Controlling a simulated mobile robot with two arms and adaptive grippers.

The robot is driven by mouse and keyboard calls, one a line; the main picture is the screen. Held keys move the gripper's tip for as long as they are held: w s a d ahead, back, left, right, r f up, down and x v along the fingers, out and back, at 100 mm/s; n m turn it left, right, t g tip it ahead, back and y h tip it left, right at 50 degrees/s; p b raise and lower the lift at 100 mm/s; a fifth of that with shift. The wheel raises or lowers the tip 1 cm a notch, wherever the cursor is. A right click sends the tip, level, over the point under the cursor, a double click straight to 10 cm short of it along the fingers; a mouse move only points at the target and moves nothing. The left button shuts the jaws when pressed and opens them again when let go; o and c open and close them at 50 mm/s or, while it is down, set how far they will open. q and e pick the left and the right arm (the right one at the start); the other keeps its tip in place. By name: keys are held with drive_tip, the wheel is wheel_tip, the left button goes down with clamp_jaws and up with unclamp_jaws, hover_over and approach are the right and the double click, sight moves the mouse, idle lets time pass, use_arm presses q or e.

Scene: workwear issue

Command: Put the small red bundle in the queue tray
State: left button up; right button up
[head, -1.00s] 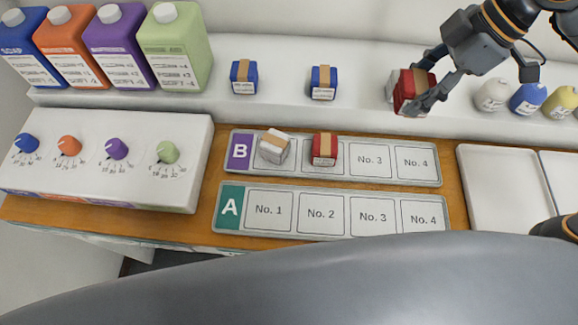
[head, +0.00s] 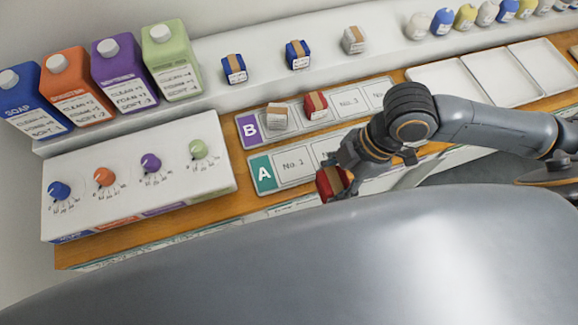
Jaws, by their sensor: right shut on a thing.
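My right gripper (head: 340,176) is shut on a red bundle (head: 331,184). It holds the bundle near the front edge of tray A, and the fingers hide part of it. Tray A, with a green label (head: 263,174), shows a bare slot No. 1; my right arm hides much of its right part. Behind it, tray B, with a purple label (head: 248,129), has a whitish bundle with a tan band (head: 277,117) in its first slot. Another red bundle (head: 315,106) sits in tray B's second slot. Slot No. 3 there is bare. My left gripper is out of view.
Two blue bundles (head: 233,69) (head: 298,55) and a whitish bundle (head: 354,40) stand on the white ledge. Large cartons (head: 122,76) and a dial box (head: 130,191) are at left. Empty white trays (head: 501,76) and several small coloured containers (head: 442,22) are at right.

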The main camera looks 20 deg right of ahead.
drive_tip(key=shift+w+a+f+b, duration=0.15)
drive_tip(key=shift+w+f+b, duration=0.9)
drive_tip(key=shift+b, duration=1.9)
drive_tip(key=w+a+f, duration=0.1)
drive_tip(key=w+f, duration=0.1)
drive_tip(key=w, duration=0.1)
drive_tip(key=w+a+f, duration=0.1)
drive_tip(key=w+f, duration=0.1)
drive_tip(key=w, duration=0.2)
drive_tip(key=w+a+f, duration=0.1)
drive_tip(key=w+f, duration=0.1)
drive_tip(key=w, duration=0.1)
drive_tip(key=shift+w+f, duration=0.2)
drive_tip(key=shift+f, duration=0.2)
drive_tip(key=shift+w+a+f, duration=0.2)
drive_tip(key=shift+w+f, duration=0.2)
drive_tip(key=shift+f, duration=0.05)
wheel_tip(320, 180, down, 2)
drive_tip(key=shift+f+p, duration=0.15)
drive_tip(key=shift+p, duration=0.6)
drive_tip(key=shift+f, duration=0.55)
drive_tip(key=shift+f, duration=0.1)
